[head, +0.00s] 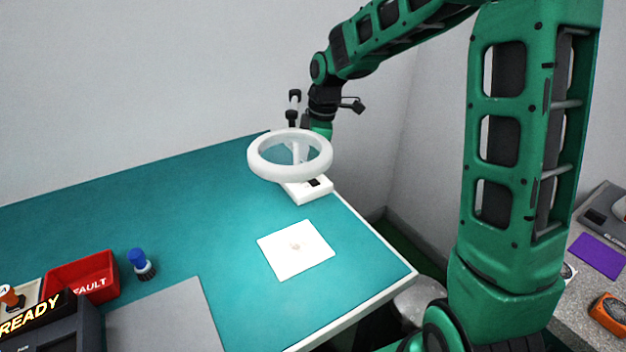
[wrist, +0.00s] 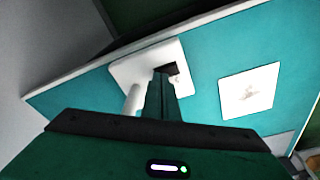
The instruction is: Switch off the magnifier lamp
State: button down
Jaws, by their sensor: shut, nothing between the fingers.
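The magnifier lamp (head: 253,163) stands near the back right edge of the teal bench, with a white ring head around a clear lens. Its white base (head: 308,194) carries a dark switch (head: 314,183). The mat around it looks brightly lit. In the wrist view the lamp base (wrist: 135,70) lies beyond my gripper (wrist: 161,76), and the dark switch (wrist: 173,68) shows right beside the fingertips. My gripper is shut and empty, pointing down over the base. I cannot tell whether it touches the switch. In the head view the lamp ring hides the fingertips.
A white square sheet (head: 283,262) with a small item on it lies in front of the lamp. A red bin (head: 80,277), a blue-capped bottle (head: 141,264) and a grey mat (head: 165,318) are at the left. A side table (head: 575,285) stands right.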

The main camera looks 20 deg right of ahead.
notch_tip(320, 180, up, 7)
dwell(1.1)
jog(key=shift+f, duration=0.1)
jog(key=s+d+f+m, duration=0.1)
jog(key=s+d+m, duration=0.4)
jog(key=s, duration=0.6)
jog(key=s+d+f+m+h, duration=0.1)
jog(key=s+d+m, duration=0.5)
jog(key=s, duration=0.6)
jog(key=s+d+f+m, duration=0.1)
jog(key=s+d+m, duration=0.5)
jog(key=s+m, duration=0.3)
jog(key=shift+s+d+m+g+h, duration=0.2)
jog(key=shift+s+m+g+h, duration=0.1)
jog(key=shift+s, duration=0.9)
